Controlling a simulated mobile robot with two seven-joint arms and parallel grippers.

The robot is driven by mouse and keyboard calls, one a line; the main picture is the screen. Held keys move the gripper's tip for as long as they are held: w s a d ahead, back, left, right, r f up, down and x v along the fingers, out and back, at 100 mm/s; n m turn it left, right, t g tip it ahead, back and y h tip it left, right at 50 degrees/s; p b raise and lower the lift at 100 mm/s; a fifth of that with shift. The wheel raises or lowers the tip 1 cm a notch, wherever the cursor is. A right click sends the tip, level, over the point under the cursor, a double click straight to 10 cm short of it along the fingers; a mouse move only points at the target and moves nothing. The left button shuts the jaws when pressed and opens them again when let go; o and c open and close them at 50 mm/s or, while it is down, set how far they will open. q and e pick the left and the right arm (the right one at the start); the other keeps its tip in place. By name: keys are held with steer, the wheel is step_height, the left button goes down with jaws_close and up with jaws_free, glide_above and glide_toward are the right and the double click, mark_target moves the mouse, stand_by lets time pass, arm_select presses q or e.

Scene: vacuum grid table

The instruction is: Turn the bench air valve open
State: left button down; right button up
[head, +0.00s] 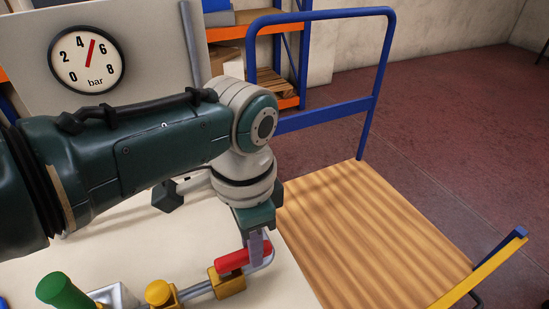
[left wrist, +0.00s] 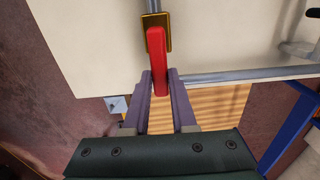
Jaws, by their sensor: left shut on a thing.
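The bench air valve has a brass body (head: 226,283) and a red lever (head: 232,261), near the right edge of the pale bench. The lever lies roughly along the line of the grey pipe. My left gripper (head: 257,246) points down at the lever's outer end. In the left wrist view the red lever (left wrist: 157,62) runs between the two purple fingers (left wrist: 160,78), which are shut on its end. The brass body (left wrist: 156,32) is just beyond them. My right gripper is in neither view.
A round pressure gauge (head: 87,57) on a grey panel has its red needle between 4 and 6 bar. A yellow fitting (head: 159,293) and a green handle (head: 64,291) stand left along the pipe. A wooden-decked trolley (head: 375,235) with blue rail stands right of the bench.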

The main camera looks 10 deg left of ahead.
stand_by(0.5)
arm_select(q)
steer(key=c, duration=0.7)
jaws_free()
steer(key=shift+w, duration=0.1)
step_height(320, 180, up, 10)
steer(key=p, duration=0.3)
steer(key=shift+p, duration=0.4)
